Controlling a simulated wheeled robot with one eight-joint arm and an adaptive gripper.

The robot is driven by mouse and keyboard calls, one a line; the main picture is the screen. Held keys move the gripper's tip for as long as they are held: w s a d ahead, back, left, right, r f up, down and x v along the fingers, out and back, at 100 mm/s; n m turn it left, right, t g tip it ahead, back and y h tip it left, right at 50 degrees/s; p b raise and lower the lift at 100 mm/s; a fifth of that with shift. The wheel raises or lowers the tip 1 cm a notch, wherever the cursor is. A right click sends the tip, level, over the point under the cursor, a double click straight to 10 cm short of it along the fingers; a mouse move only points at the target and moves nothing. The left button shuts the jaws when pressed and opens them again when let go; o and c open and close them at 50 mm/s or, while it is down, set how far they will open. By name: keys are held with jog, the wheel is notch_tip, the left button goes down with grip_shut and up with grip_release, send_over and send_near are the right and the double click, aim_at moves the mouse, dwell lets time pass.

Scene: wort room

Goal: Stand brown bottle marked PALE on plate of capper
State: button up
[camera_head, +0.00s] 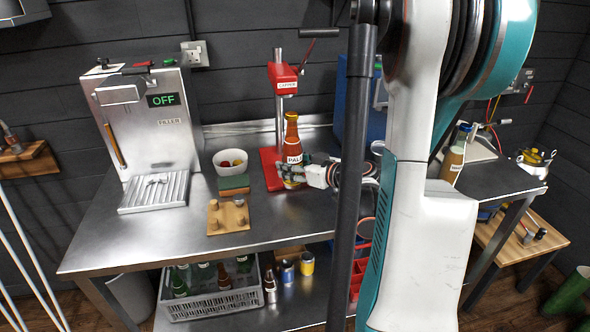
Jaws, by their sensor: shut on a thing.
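The brown bottle marked PALE (292,139) is upright in front of the capper's column. My gripper (296,173) is shut on its lower part, reaching in from the right. The red capper (283,73) has its head above and slightly behind the bottle, with its lever pointing up to the right. The capper's red plate (268,168) shows to the left of the bottle. The bottle's foot is partly hidden by my fingers, and I cannot tell whether it touches the plate.
A steel filler (150,125) reading OFF stands left on the steel table. A white bowl (221,168), green-and-brown block (234,185) and wooden board with pegs (228,217) lie between. A bottle crate (212,304) sits below. Another bottle (453,163) stands right. My arm hides the middle right.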

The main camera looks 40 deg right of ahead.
jog(key=shift+w+d+f+p, duration=0.15)
jog(key=shift+w+d, duration=0.6)
jog(key=shift+w, duration=0.5)
jog(key=shift+w+d+r+p, duration=0.1)
jog(key=shift+w+d+p, duration=0.1)
jog(key=shift+w+d, duration=0.85)
jog(key=shift+w+d+f+p, duration=0.15)
jog(key=shift+w+d, duration=0.35)
jog(key=shift+w, duration=1)
jog(key=shift+b, duration=0.3)
jog(key=shift+f+b, duration=0.45)
jog(key=shift+b, duration=0.35)
jog(key=o, duration=1)
jog(key=shift+s, duration=0.15)
